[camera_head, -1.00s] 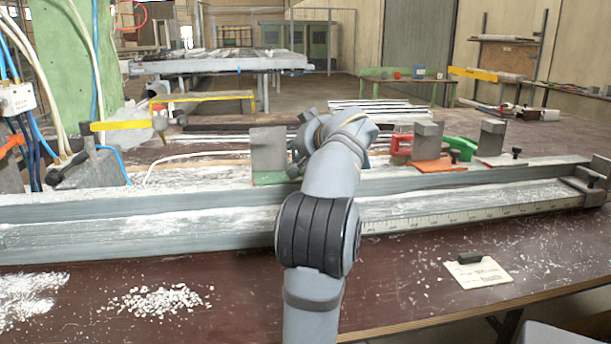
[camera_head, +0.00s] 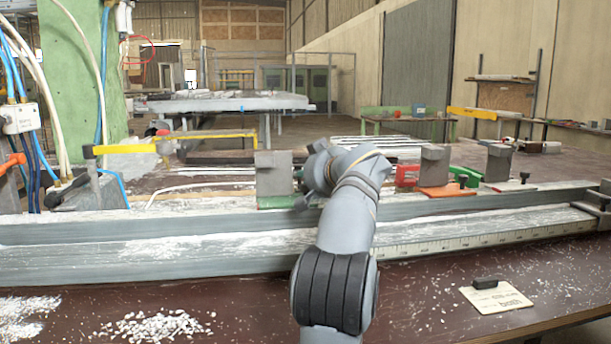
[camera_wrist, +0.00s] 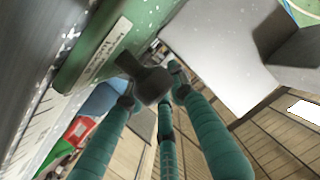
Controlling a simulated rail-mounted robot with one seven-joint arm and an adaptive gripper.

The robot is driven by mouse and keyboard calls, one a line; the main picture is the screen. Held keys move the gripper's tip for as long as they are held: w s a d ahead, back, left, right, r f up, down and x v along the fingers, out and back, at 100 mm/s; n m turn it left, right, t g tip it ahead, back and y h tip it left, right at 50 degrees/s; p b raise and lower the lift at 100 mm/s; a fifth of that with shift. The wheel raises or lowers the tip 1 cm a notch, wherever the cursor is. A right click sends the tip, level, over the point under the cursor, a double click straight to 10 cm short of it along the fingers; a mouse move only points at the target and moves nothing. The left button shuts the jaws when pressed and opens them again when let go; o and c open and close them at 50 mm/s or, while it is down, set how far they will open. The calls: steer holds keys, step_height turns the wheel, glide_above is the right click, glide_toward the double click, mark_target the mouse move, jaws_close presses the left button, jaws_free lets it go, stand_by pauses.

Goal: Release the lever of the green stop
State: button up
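The green stop (camera_head: 275,201) has a green base and a grey upright block (camera_head: 273,171), and sits on the long profile bench in the head view. Its labelled green base (camera_wrist: 108,42) fills the upper left of the wrist view. A dark lever with a rounded knob (camera_wrist: 152,86) sticks out from it. The teal fingers of my gripper (camera_wrist: 155,98) reach up around the knob, with their tips spread and very near it. I cannot tell whether they touch or grip it. In the head view my arm hides most of the gripper.
An orange-based stop (camera_head: 447,190) stands to the right, with red (camera_head: 406,176) and green parts beside it. Another grey stop (camera_head: 498,164) is farther right. A note with a dark block (camera_head: 497,297) and white chips (camera_head: 155,326) lie on the front table.

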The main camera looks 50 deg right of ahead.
steer(key=o, duration=0.3)
steer(key=shift+r, duration=0.2)
steer(key=shift+a, duration=0.1)
steer(key=shift+v, duration=3.95)
steer(key=x, duration=0.2)
steer(key=p+x, duration=0.1)
steer(key=x, duration=0.2)
steer(key=p+x, duration=0.1)
steer(key=x, duration=0.2)
steer(key=shift+r, duration=0.25)
steer(key=shift+w+f+g+p, duration=0.1)
steer(key=shift+f+g+p, duration=0.15)
steer(key=shift+g+p, duration=0.05)
